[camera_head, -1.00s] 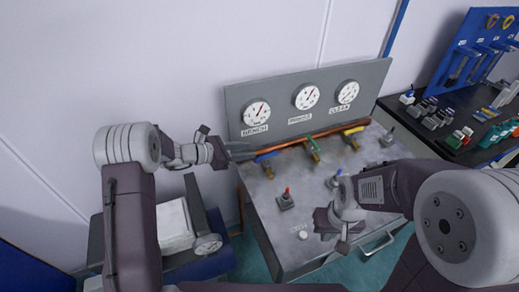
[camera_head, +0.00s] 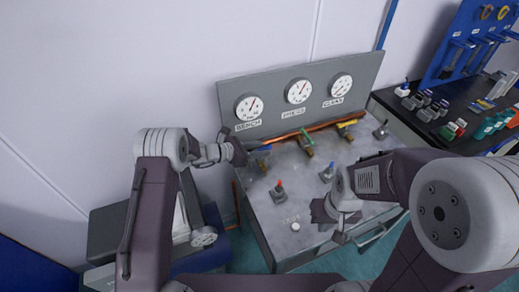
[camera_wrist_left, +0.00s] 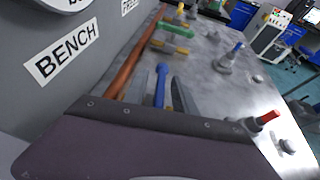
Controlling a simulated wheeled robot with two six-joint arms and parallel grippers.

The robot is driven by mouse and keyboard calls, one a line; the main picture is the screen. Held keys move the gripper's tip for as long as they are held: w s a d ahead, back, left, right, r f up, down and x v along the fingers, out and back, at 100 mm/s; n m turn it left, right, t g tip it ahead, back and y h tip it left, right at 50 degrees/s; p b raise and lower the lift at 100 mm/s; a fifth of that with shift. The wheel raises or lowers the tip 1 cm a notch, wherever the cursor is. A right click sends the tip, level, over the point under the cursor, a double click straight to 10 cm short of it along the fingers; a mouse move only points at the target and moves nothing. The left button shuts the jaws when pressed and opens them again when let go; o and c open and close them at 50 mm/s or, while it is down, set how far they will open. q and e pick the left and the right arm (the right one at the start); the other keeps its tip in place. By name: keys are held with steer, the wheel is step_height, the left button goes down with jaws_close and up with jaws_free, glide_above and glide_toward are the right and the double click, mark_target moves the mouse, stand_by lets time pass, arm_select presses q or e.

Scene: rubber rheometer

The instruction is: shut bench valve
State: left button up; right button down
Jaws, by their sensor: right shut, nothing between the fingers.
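The bench valve's blue lever (camera_wrist_left: 160,84) shows in the left wrist view, beside the copper pipe (camera_wrist_left: 128,66) and close to the BENCH label (camera_wrist_left: 62,54). In the head view the lever (camera_head: 262,148) is small, under the BENCH gauge (camera_head: 249,107). My left gripper (camera_head: 250,152) is at the lever. In the left wrist view its fingers (camera_wrist_left: 166,95) are apart, with the lever showing between them; I cannot tell whether they touch it. My right gripper (camera_head: 322,213) is shut and empty above the front of the bench top.
A green-handled valve (camera_head: 306,138) and a yellow-handled valve (camera_head: 346,123) sit farther right on the pipe. A red-tipped toggle (camera_head: 279,190), a blue-tipped toggle (camera_head: 327,173) and a round button (camera_head: 295,226) stand on the grey bench top (camera_head: 262,215). The gauge panel (camera_head: 365,73) rises behind.

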arm_select(q)
steer(key=shift+c, duration=0.3)
steer(key=shift+s, duration=0.1)
jaws_close()
steer(key=shift+m+g+b, duration=0.3)
steer(key=shift+m+g, duration=0.4)
steer(key=shift+o, duration=0.3)
jaws_free()
steer(key=shift+a, duration=0.1)
steer(key=v, duration=0.9)
steer(key=shift+f+b, duration=0.15)
steer(key=shift+b, duration=0.2)
steer(key=shift+h, duration=0.3)
